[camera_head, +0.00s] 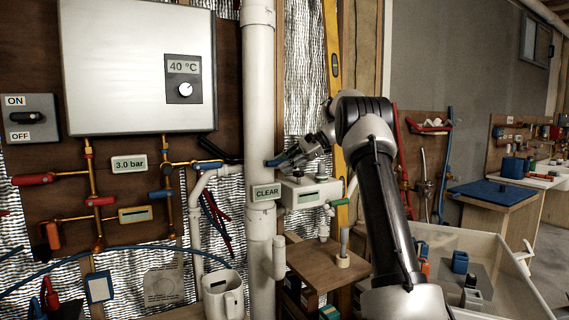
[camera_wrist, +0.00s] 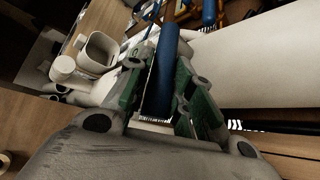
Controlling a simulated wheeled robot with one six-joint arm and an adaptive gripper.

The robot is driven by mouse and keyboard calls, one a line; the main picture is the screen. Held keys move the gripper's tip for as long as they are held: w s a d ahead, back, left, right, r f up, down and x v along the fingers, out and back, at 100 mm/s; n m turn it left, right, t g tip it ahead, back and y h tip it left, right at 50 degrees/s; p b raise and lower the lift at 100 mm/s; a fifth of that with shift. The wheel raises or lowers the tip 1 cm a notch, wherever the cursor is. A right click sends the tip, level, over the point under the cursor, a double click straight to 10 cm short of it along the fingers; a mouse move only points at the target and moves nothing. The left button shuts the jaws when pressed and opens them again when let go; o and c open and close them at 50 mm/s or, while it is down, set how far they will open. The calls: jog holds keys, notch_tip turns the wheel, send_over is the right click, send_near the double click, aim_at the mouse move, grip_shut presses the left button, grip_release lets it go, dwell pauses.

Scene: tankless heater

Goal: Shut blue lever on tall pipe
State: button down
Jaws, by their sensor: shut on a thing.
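The tall white pipe (camera_head: 258,110) runs from top to bottom in the middle of the head view. It also crosses the right side of the wrist view (camera_wrist: 255,68). My gripper (camera_head: 280,160) is at the right side of this pipe, above the CLEAR label (camera_head: 265,192). In the wrist view, the green-padded fingers of my gripper (camera_wrist: 165,95) are shut on the blue lever (camera_wrist: 163,70), which lies lengthwise between them. Only a small blue tip of the lever (camera_head: 271,163) shows in the head view. Its pivot is hidden.
A white box (camera_head: 312,193) stands just right of the pipe, close below my gripper. A heater (camera_head: 138,65) and copper pipes with another blue lever (camera_head: 207,164) are at the left. A yellow level (camera_head: 332,45) hangs behind my arm.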

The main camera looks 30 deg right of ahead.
dwell(0.3)
jog(key=c, duration=1.5)
grip_release()
jog(key=shift+d, duration=0.15)
jog(key=v, duration=1.1)
jog(key=shift+s+d+r, duration=0.2)
jog(key=shift+d+r, duration=0.05)
